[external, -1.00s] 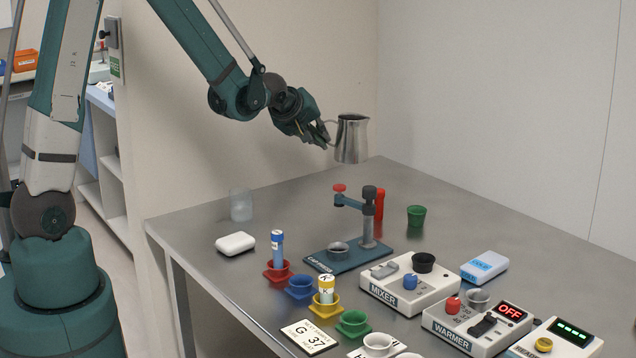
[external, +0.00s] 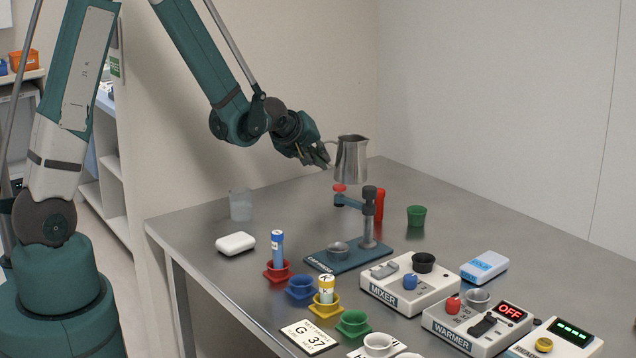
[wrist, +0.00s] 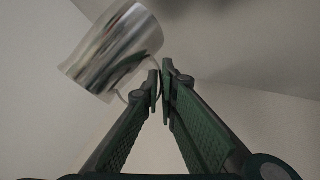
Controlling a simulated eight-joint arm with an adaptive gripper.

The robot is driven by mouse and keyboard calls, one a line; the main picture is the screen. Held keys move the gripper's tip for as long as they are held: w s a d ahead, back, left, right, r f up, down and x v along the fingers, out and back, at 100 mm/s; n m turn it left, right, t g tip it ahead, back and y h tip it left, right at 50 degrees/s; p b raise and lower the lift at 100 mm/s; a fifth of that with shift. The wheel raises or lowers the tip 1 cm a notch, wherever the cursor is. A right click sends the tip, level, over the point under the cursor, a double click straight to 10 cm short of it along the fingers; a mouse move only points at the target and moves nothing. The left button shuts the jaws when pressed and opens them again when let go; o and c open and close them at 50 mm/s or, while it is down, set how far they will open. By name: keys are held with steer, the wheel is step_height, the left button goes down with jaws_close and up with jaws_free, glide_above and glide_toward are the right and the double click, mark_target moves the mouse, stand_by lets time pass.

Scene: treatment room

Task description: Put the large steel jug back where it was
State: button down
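The large steel jug (external: 351,160) is upright in the air above the back of the table in the external view. My gripper (external: 326,160) is at its left side, shut on its handle. In the wrist view my gripper (wrist: 161,88) has its fingertips close together on the thin handle, and the jug (wrist: 112,50) hangs beyond them at upper left. The jug's underside is clear of the capping press (external: 368,225) below it.
The steel table (external: 285,215) has free room at the back. A clear beaker (external: 241,205) and a white case (external: 236,243) stand at left. A green cup (external: 416,216) stands right of the press. The mixer (external: 400,285), warmer (external: 475,325) and coloured holders fill the front.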

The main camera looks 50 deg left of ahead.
steer(key=shift+f+b, duration=0.5)
steer(key=shift+f, duration=1.35)
steer(key=c, duration=2.7)
jaws_free()
steer(key=shift+f, duration=0.1)
steer(key=shift+v, duration=0.85)
steer(key=shift+p+v, duration=1.2)
steer(key=shift+v, duration=4)
